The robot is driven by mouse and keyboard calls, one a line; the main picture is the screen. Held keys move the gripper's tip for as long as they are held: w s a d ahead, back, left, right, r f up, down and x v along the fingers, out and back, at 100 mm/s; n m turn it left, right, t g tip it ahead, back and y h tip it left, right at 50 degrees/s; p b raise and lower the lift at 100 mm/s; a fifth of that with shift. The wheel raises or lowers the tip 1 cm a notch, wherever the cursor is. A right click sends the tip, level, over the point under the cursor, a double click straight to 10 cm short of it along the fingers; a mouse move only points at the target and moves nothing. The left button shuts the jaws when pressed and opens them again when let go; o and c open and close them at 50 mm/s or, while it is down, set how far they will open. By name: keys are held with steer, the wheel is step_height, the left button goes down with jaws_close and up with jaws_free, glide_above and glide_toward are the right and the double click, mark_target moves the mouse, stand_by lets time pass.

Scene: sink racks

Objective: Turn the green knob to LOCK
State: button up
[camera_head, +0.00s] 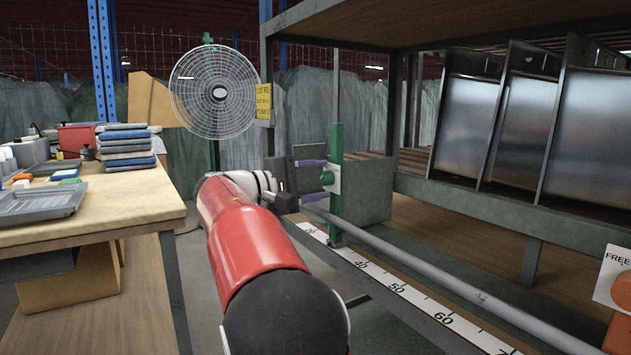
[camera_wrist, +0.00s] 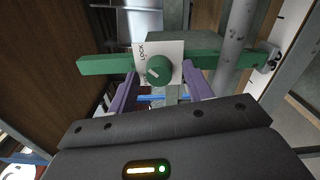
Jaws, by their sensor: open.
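The green knob (camera_wrist: 158,70) sits on a white plate (camera_wrist: 175,50) marked LOCK near the plate's upper left. A pale line on the knob lies diagonally, and I cannot tell which label it points to. The plate is fixed to a green bar (camera_wrist: 105,64). In the head view the knob (camera_head: 327,178) shows beside the green upright (camera_head: 337,140). My gripper (camera_head: 313,179) is open and faces the knob. In the wrist view its two purple fingers stand left and right of the knob, and contact is not clear.
A grey pipe (camera_head: 430,270) and a numbered ruler strip (camera_head: 400,292) run along the rack's front. Metal panels (camera_head: 515,125) stand on the rack. An orange part (camera_head: 616,285) with a FREE label is at far right. A workbench (camera_head: 110,205) and a fan (camera_head: 220,92) are at left.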

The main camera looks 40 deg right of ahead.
steer(key=a, duration=0.7)
steer(key=shift+w+a+p, duration=0.2)
steer(key=shift+a+p, duration=0.2)
steer(key=s+f+n+t+y+p, duration=0.1)
steer(key=s+f+t+y+p, duration=0.25)
steer(key=s+f+y, duration=0.5)
steer(key=s+a+f+m+t+y+p, duration=0.1)
steer(key=s+a+f+y+p, duration=0.2)
steer(key=s+a, duration=0.5)
steer(key=s+a+f+m+t+y+p, duration=0.1)
steer(key=s+a+f+y+p, duration=0.3)
steer(key=s+a, duration=0.5)
steer(key=shift+s+a+f+t+y, duration=0.25)
steer(key=shift+a+f+t+y, duration=0.25)
steer(key=shift+y, duration=0.75)
